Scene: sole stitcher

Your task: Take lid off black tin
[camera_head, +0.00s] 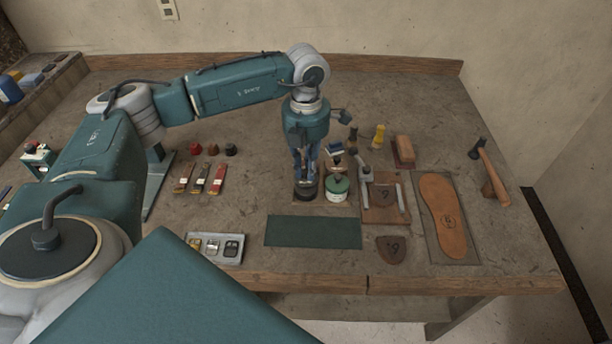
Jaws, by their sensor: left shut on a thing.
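The black tin (306,192) stands upright on the workbench, just behind the dark green mat. My left gripper (305,178) points straight down over it, its fingers shut at the tin's top. The fingers hide most of the lid, and I cannot tell whether lid and body are apart. A tin with a green top (337,186) and a pale label stands close on the right of the black tin. My right gripper is not in view.
A dark green mat (313,232) lies in front of the tins. A tool on a wooden block (385,208), a sole (443,215) and a hammer (489,170) lie to the right.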

